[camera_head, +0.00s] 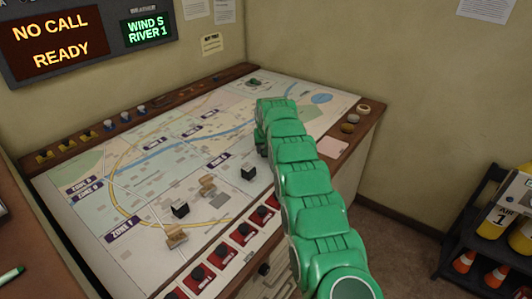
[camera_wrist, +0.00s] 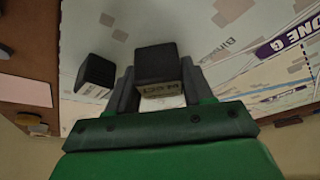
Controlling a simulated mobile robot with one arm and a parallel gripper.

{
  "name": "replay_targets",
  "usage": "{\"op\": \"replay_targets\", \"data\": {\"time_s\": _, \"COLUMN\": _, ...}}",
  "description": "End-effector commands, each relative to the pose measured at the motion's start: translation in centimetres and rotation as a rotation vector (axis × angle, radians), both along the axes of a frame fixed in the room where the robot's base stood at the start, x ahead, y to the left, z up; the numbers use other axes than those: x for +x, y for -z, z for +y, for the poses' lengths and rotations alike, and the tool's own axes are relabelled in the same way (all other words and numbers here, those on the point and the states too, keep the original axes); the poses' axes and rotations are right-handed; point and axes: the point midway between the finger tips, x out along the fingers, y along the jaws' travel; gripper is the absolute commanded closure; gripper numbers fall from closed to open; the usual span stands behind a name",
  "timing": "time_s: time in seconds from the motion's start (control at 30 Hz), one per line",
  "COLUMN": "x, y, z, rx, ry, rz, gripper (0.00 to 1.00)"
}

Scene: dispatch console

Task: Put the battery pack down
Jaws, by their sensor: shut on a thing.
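In the wrist view, my gripper (camera_wrist: 157,86) is shut on a dark block with a pale lettered label, which I take to be the battery pack (camera_wrist: 156,62). Its dark face shows between the two fingers, with the label low on it. The map (camera_wrist: 225,35) of the console lies beyond it; I cannot tell whether the pack touches it. In the head view, my green arm reaches over the map table (camera_head: 100,165) and hides the fingers and the pack.
A second black block (camera_wrist: 96,74) stands close to the left of the pack. Black cubes (camera_head: 248,172) (camera_head: 180,208) and beige blocks (camera_head: 176,236) stand on the map. Red switches (camera_head: 222,254) line its front edge. A pink card (camera_head: 332,147) lies on the wooden rim at right.

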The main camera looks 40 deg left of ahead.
Motion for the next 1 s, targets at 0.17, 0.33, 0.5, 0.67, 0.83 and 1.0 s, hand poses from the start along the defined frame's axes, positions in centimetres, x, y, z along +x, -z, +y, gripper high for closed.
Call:
{"op": "replay_targets", "data": {"time_s": 0.17, "x": -0.1, "y": 1.5, "z": -0.1, "rx": -0.003, "ry": 0.0, "rz": 0.003, "gripper": 0.84}}
{"op": "replay_targets", "data": {"time_s": 0.33, "x": -0.1, "y": 2.2, "z": 0.0, "rx": -0.002, "ry": -0.001, "rz": 0.001, "gripper": 0.84}}
{"op": "replay_targets", "data": {"time_s": 0.5, "x": 0.0, "y": 2.1, "z": 0.0, "rx": -0.001, "ry": -0.001, "rz": 0.0, "gripper": 0.84}}
{"op": "replay_targets", "data": {"time_s": 0.67, "x": 0.0, "y": 2.3, "z": -0.1, "rx": -0.001, "ry": 0.0, "rz": 0.001, "gripper": 0.84}}
{"op": "replay_targets", "data": {"time_s": 0.83, "x": 0.0, "y": 2.3, "z": 0.0, "rx": 0.0, "ry": 0.0, "rz": 0.0, "gripper": 0.26}}
{"op": "replay_targets", "data": {"time_s": 1.0, "x": 0.0, "y": 2.3, "z": 0.0, "rx": 0.0, "ry": 0.0, "rz": 0.0, "gripper": 0.23}}
